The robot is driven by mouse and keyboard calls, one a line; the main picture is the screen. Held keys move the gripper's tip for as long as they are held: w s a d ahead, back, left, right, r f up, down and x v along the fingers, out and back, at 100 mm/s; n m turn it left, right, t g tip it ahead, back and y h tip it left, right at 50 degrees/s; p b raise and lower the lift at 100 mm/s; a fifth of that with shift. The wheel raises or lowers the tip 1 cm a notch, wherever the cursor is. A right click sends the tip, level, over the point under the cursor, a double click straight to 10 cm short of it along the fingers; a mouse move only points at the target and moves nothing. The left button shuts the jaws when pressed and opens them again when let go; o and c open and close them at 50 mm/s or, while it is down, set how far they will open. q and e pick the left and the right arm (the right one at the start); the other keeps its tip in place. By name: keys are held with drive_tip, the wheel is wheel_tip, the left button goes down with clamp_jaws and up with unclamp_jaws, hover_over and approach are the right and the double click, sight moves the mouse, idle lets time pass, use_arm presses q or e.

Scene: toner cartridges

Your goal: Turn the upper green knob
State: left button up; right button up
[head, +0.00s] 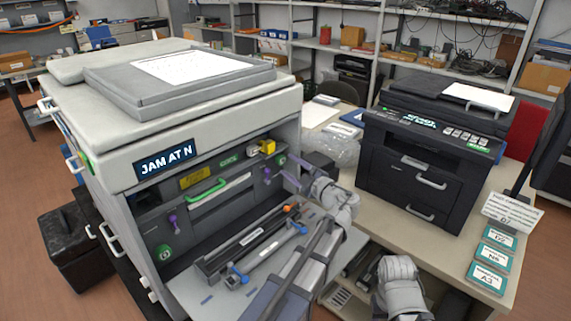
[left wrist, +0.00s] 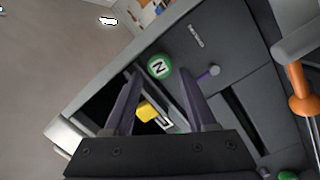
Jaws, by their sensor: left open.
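The upper green knob, marked N, shows in the left wrist view (left wrist: 158,66) just beyond my open fingertips. In the head view it is a small green disc (head: 281,160) inside the open front of the printer (head: 150,115), at the upper right. My left gripper (head: 277,172) reaches in there from the right, its purple fingers open and empty. They also show in the left wrist view (left wrist: 160,78), on either side of the knob's line; I cannot tell whether they touch it. A lower green knob (head: 164,253) sits at the lower left. My right gripper is not in view.
The printer display (head: 166,159) reads "JAM AT N". A yellow block (head: 267,147) is close to the upper knob, and a green handle (head: 207,190) is left of it. The printer's front door is folded down. A black printer (head: 430,155) stands on the table to the right.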

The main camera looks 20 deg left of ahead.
sight(282, 161)
use_arm(q)
drive_tip(key=shift+x, duration=1.5)
clamp_jaws()
